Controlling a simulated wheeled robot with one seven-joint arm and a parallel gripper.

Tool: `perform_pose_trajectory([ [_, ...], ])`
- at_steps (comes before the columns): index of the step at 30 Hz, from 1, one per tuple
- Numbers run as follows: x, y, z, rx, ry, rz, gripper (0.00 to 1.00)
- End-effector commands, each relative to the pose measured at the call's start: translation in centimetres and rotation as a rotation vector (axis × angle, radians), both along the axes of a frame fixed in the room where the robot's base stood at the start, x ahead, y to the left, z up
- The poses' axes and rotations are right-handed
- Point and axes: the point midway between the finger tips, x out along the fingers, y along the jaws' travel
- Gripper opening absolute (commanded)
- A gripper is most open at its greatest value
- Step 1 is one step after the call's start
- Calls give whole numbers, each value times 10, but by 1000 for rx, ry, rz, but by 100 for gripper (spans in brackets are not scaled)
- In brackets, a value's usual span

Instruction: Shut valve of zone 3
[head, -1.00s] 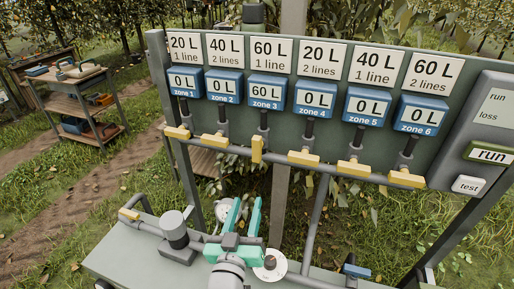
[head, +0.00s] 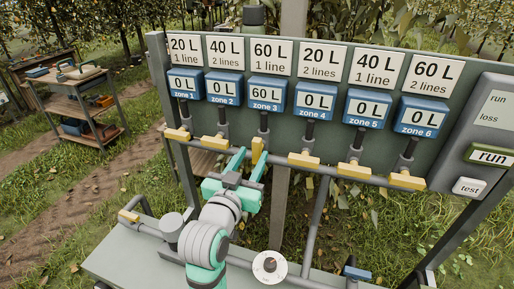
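The zone 3 valve handle (head: 258,146) is yellow and stands upright, in line with its pipe, on the left half of the panel in the head view. The blue zone 3 meter (head: 265,92) above it reads 60 L. My gripper (head: 251,158) is open, its two teal fingers pointing up at the handle. The handle's lower end shows near the right fingertip, with the left fingertip to its left. I cannot tell whether a finger touches it. The lower part of the handle is partly hidden.
The zone 2 handle (head: 213,142) and zone 4 handle (head: 304,160) sit crosswise on either side. The other handles are crosswise too, their meters at 0 L. A bench (head: 125,262) lies below.

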Motion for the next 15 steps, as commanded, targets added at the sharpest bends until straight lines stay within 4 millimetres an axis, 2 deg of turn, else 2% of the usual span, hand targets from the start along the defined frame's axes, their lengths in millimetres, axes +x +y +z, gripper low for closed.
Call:
perform_pose_trajectory([
  [6, 31, -11, 0, 1, -1, -1, 38],
  [15, 46, -14, 0, 0, -1, 2, 38],
])
